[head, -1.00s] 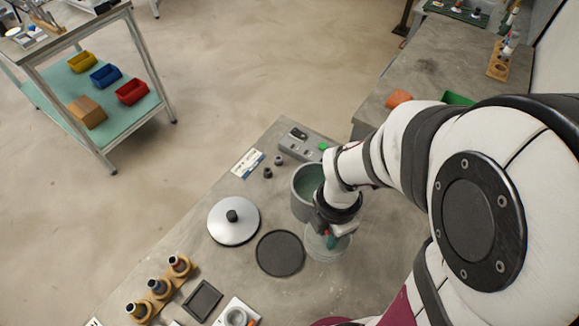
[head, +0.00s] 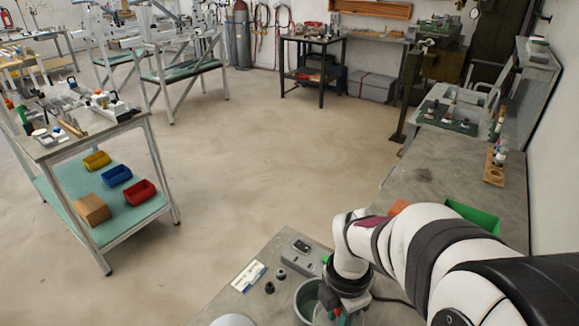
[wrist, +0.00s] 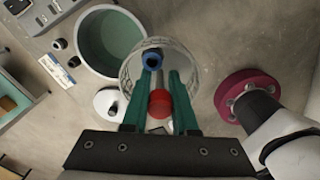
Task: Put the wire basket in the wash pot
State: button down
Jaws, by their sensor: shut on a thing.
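The wash pot (head: 303,304) is a grey round pot with greenish liquid, at the bottom edge of the head view. It also shows at the upper left of the wrist view (wrist: 80,46). My gripper (wrist: 162,82) has green fingers shut on the upright handle of the wire basket (wrist: 185,63). The handle shows a red part (wrist: 160,104) between the fingers and a blue end. The round mesh basket hangs beside the pot, overlapping its right rim in the wrist picture. In the head view my gripper (head: 345,308) is right of the pot, and the basket is mostly cut off.
A control box (head: 301,255) stands behind the pot, with small dark knobs (head: 281,273) and a label card (head: 248,276) nearby. A pale lid (head: 233,320) lies left of the pot, partly cut off. A green bin (head: 472,218) is on the bench at right.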

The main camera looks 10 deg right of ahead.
jog(key=w+r, duration=0.2)
jog(key=w, duration=0.6)
jog(key=shift+a+f, duration=0.2)
jog(key=shift+f, duration=1.1)
jog(key=shift+a+f, duration=0.15)
jog(key=shift+f, duration=1.15)
jog(key=shift+f, duration=4.95)
jog(key=c, duration=0.6)
grip_release()
